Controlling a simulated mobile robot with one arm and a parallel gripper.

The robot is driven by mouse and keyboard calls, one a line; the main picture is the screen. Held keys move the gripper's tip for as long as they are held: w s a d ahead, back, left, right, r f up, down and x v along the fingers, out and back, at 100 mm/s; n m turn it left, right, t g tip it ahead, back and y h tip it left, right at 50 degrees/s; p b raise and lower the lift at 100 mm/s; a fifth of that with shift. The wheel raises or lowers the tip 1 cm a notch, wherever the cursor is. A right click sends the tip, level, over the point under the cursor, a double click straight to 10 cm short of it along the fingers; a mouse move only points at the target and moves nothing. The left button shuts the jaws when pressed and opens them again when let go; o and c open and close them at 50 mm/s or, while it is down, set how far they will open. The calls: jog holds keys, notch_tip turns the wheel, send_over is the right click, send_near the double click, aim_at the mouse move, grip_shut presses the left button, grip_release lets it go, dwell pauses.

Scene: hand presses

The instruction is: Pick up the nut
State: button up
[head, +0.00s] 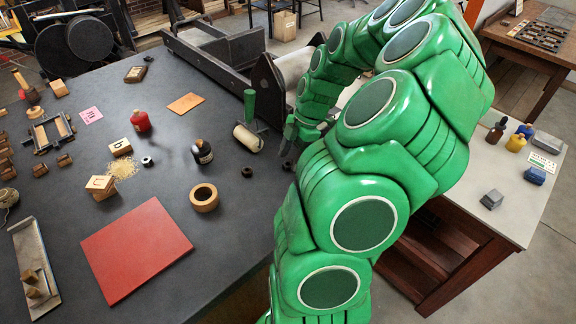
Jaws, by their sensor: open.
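Three small dark pieces on the dark table could be the nut; they are too small to tell apart for sure. One (247,172) lies right of the dark bottle. Another (287,165) lies farther right, close to my arm. A ring-like one (147,161) with a pale centre lies left of the bottle. My gripper (288,146) is over the right part of the table, above and near the rightmost dark piece. It is partly hidden by my green arm; the fingers look open, and I see nothing held.
A green-handled roller (249,137) lies just left of my gripper. A dark bottle (202,152), a wooden ring (204,198) and a red slab (137,249) are farther left. The press (219,50) stands behind. A pale side table (508,190) is at right.

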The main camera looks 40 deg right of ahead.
jog(key=shift+x, duration=0.8)
grip_shut()
jog(key=shift+r, duration=0.2)
jog(key=shift+r, duration=0.25)
notch_tip(320, 180, up, 3)
jog(key=shift+s+a+f, duration=0.1)
jog(key=shift+s, duration=0.05)
jog(key=s+a+r, duration=0.7)
jog(key=s+r, duration=0.2)
jog(key=s, duration=0.2)
jog(key=shift+a+r, duration=0.2)
jog(key=shift+a, duration=0.15)
